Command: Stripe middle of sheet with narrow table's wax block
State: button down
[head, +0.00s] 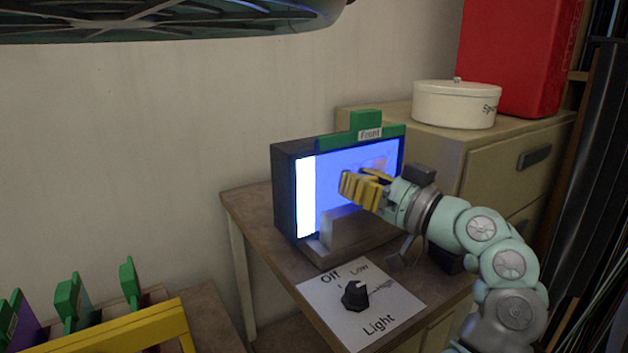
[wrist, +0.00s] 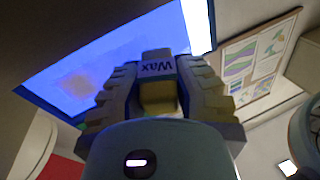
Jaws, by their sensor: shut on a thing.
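The sheet (head: 333,170) is a lit blue panel in a dark upright frame with a green clip labelled "Front" on top. A bright white strip shows at its left side and a faint pinkish patch at its upper right. My gripper (head: 362,188) is in front of the panel's middle. In the wrist view my gripper (wrist: 160,95) is shut on a yellowish block labelled "Wax" (wrist: 157,68). The wax block's far end is near the blue sheet (wrist: 95,65); I cannot tell whether it touches. In the head view the fingers hide the block.
The frame stands on a narrow brown table (head: 255,210). A light dial (head: 355,294) on a white card is in front of it. A cabinet with a white pot (head: 455,103) and a red box (head: 515,60) stands behind right. A yellow rack (head: 120,335) with green-handled pieces is lower left.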

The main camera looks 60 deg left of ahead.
aim_at(373, 164)
jog(key=shift+x, duration=0.85)
dwell(0.4)
jog(key=shift+w+f+b, duration=0.15)
jog(key=shift+w+b, duration=0.1)
jog(key=shift+b, duration=0.1)
jog(key=shift+w+d+f+b, duration=0.1)
jog(key=shift+w+b, duration=0.5)
jog(key=shift+w, duration=0.1)
jog(key=shift+w+d+b, duration=0.1)
jog(key=shift+w+b, duration=0.75)
jog(key=shift+w, duration=0.4)
jog(key=shift+w+b, duration=1.15)
jog(key=shift+w, duration=0.1)
jog(key=shift+w+b, duration=0.5)
jog(key=shift+w, duration=0.2)
jog(key=shift+s, duration=0.1)
